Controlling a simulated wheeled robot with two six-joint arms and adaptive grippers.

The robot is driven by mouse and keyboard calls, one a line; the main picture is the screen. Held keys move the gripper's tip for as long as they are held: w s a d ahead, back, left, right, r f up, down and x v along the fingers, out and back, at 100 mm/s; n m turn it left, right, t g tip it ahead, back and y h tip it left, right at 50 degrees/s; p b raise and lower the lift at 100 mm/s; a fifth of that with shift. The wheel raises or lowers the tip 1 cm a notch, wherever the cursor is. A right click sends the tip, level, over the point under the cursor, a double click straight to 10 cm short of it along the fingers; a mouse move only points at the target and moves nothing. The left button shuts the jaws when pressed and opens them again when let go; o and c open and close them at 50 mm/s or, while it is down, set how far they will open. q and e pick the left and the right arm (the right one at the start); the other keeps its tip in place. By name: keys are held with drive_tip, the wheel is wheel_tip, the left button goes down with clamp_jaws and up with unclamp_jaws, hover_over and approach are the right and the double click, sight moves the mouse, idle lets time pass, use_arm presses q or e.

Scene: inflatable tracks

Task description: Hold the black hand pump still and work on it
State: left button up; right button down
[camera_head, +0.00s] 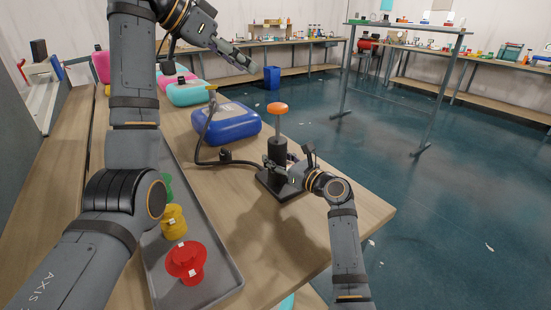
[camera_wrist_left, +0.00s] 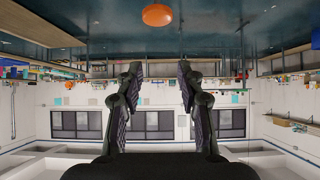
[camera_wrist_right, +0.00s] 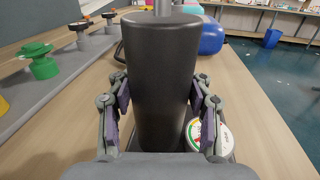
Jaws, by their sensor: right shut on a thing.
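The black hand pump (camera_head: 277,153) stands upright on its flat base at the table's right side, with its orange knob (camera_head: 277,108) raised on a thin rod. My right gripper (camera_head: 281,163) is shut on the pump's barrel low down; in the right wrist view its fingers flank the black barrel (camera_wrist_right: 160,75). My left gripper (camera_head: 246,60) is above and left of the knob, open and empty. In the left wrist view, which looks upside down, its fingers (camera_wrist_left: 157,85) are spread and the orange knob (camera_wrist_left: 157,15) is apart from them.
A black hose (camera_head: 200,150) loops from the pump to a blue inflatable (camera_head: 228,122). A grey tray (camera_head: 220,280) holds red (camera_head: 186,262), yellow (camera_head: 173,220) and green pieces. Pink and teal inflatables (camera_head: 188,92) lie farther back. Wood right of the tray is clear.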

use_arm(q)
drive_tip(key=shift+s+a+r, duration=0.45)
drive_tip(key=shift+s+r, duration=0.2)
drive_tip(key=shift+r, duration=0.15)
drive_tip(key=c, duration=0.6)
clamp_jaws()
approach(281, 104)
drive_tip(key=w+d, duration=0.2)
drive_tip(key=d, duration=0.1)
drive_tip(key=shift+w+d+f, duration=0.1)
drive_tip(key=shift+f, duration=0.75)
drive_tip(key=shift+w+d+f, duration=0.1)
drive_tip(key=shift+d+f, duration=0.05)
drive_tip(key=shift+f, duration=0.65)
